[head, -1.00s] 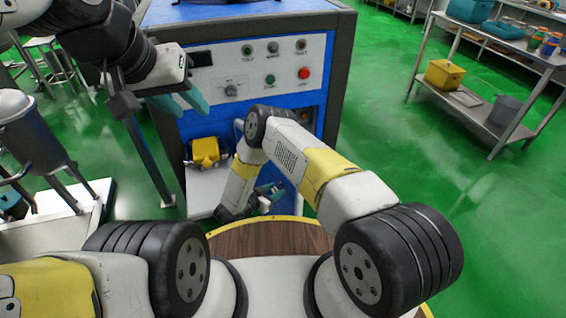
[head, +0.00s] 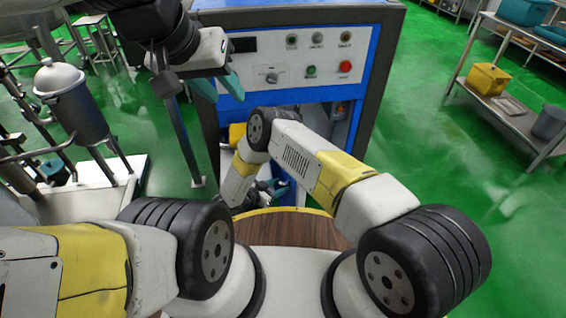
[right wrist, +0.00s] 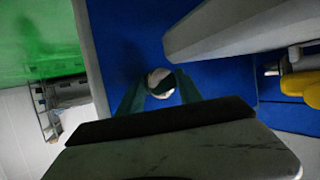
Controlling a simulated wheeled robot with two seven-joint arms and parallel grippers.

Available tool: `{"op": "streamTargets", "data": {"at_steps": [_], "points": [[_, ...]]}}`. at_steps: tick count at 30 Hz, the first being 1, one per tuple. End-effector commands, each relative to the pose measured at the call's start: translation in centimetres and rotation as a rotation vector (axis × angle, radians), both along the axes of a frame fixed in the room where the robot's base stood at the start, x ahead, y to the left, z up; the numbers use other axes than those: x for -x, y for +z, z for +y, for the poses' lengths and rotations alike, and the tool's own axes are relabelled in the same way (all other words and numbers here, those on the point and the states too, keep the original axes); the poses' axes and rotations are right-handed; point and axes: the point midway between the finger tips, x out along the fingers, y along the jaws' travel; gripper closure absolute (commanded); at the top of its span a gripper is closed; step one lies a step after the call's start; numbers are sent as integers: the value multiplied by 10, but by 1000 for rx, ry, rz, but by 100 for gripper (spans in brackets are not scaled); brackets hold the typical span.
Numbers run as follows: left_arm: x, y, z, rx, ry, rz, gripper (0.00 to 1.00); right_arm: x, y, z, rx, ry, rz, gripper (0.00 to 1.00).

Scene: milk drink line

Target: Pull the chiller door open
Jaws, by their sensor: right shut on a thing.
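The chiller (head: 285,70) is a blue and dark grey cabinet with buttons on its upper front, ahead of me in the head view. Below the panel its front is recessed and mostly hidden by my right arm. My right gripper (head: 272,188) is low in front of it. In the right wrist view its teal fingers are shut on a pale round handle (right wrist: 160,83) against a blue surface (right wrist: 125,35), seemingly the door. I cannot tell how far the door stands open. My left gripper (head: 217,86) is open and empty, its teal fingers apart by the panel's left side.
A yellow part (head: 237,134) shows low in the cabinet, partly behind my arm. A metal tank (head: 75,105) stands on a white base at left. A steel shelf (head: 500,100) with a yellow box (head: 488,78) stands at right. Green floor between cabinet and shelf is clear.

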Motion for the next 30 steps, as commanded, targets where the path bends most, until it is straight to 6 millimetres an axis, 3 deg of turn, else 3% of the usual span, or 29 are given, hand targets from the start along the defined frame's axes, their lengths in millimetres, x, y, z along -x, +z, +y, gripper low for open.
{"op": "streamTargets", "data": {"at_steps": [1,3,4,7,30], "points": [[0,0,0,0,0,0,64,-11,4,6,-12,19,-17,100],[0,0,0,0,0,0,64,-11,4,5,-12,19,-17,100],[0,0,0,0,0,0,64,-11,4,5,-12,19,-17,56],[0,0,0,0,0,0,64,-11,4,5,-12,19,-17,39],[0,0,0,0,0,0,64,-5,3,6,-7,16,-12,39]]}}
